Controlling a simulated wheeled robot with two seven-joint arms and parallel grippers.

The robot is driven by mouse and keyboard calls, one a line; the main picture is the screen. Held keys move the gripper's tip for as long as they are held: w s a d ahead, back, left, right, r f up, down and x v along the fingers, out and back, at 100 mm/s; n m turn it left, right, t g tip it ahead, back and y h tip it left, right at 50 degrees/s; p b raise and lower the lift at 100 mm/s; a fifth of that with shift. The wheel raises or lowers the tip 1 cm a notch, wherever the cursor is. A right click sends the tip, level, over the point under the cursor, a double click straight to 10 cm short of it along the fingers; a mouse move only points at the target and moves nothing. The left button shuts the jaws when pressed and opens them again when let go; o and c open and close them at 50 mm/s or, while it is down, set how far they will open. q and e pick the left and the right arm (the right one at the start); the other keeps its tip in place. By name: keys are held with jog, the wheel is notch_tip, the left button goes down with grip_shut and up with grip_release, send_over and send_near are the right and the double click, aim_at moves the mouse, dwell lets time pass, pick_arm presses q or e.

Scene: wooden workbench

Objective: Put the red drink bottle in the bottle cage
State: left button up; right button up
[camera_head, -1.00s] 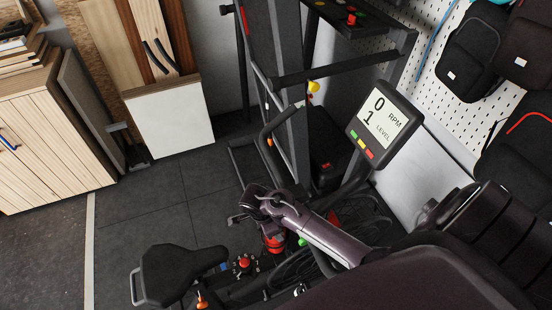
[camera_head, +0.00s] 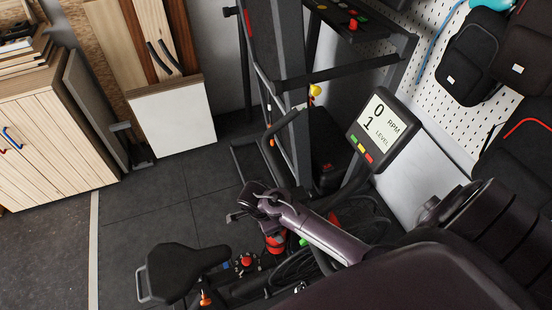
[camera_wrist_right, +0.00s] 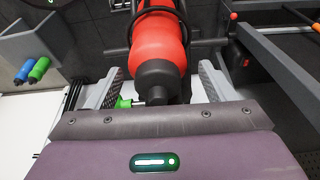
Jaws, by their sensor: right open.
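The red drink bottle (camera_wrist_right: 158,45) with a dark cap (camera_wrist_right: 158,80) fills the middle of the right wrist view. Its cap end points toward my right gripper (camera_wrist_right: 160,72), whose two grey fingers stand open on either side, with gaps visible. A dark loop (camera_wrist_right: 160,12), which looks like part of the bottle cage, curves around the bottle's far part; I cannot tell how deep the bottle sits in it. In the head view, red (camera_head: 275,243) shows just below my right gripper (camera_head: 250,205) on the exercise bike. My left gripper is not in view.
The bike's saddle (camera_head: 182,270), handlebar (camera_head: 268,140) and screen (camera_head: 385,130) surround my right arm. A treadmill frame (camera_head: 320,75) stands behind. Open floor (camera_head: 150,215) lies at the left.

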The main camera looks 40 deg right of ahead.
jog(key=p+v, duration=0.1)
jog(key=v, duration=0.1)
jog(key=shift+r, duration=0.45)
jog(key=v, duration=0.5)
jog(key=shift+a, duration=0.25)
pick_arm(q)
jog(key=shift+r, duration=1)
pick_arm(e)
jog(key=shift+w+a+r, duration=0.1)
jog(key=shift+a+r, duration=0.05)
jog(key=shift+r, duration=0.5)
jog(key=shift+f, duration=0.1)
